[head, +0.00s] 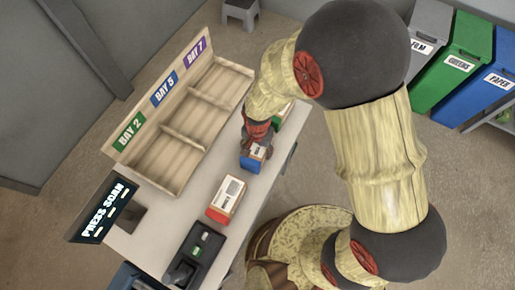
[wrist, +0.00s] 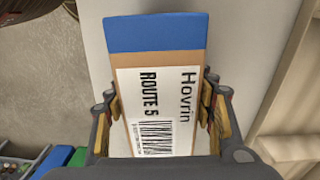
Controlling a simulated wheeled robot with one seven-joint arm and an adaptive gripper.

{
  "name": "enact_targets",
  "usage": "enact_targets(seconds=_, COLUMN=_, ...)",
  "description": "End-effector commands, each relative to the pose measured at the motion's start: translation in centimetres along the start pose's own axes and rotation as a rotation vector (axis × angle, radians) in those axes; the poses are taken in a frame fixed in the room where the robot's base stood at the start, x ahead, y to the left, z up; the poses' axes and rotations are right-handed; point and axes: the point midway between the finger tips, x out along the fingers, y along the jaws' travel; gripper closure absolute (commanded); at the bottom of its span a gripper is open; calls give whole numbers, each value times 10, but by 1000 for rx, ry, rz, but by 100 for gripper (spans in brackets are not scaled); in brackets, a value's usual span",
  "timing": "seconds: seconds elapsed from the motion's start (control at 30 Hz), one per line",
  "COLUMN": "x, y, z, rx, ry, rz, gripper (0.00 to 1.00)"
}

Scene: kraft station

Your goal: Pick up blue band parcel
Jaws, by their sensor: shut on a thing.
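The blue band parcel (head: 251,162) is a brown box with a blue end, near the right edge of the white table. In the wrist view the blue band parcel (wrist: 155,34) shows a white label reading "Hovrin" and "ROUTE 5" with a barcode. My gripper (head: 258,130) is over it from above. In the wrist view my gripper (wrist: 160,92) has one finger against each side of the box and is shut on it. I cannot tell whether the box touches the table.
A red-banded parcel (head: 227,197) lies nearer on the table (head: 153,240), and a green-banded one (head: 281,116) is partly hidden behind my arm. A wooden three-bay rack (head: 186,132) stands left. A scanner (head: 190,262) and a "PRESS SCAN" sign (head: 104,209) are at the near end.

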Motion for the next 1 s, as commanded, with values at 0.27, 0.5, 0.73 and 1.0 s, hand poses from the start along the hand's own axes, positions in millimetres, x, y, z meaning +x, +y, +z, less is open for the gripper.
enact_targets(seconds=0.27, x=0, y=0, z=0, rx=0, ry=1, rz=-1, gripper=83)
enact_targets(seconds=0.5, x=-8, y=-1, z=0, rx=0, ry=1, rz=-2, gripper=83)
enact_targets(seconds=0.73, x=-38, y=-1, z=2, rx=-2, ry=3, rz=-4, gripper=83)
enact_targets(seconds=1.0, x=-94, y=9, z=49, rx=-5, ry=3, rz=-5, gripper=83)
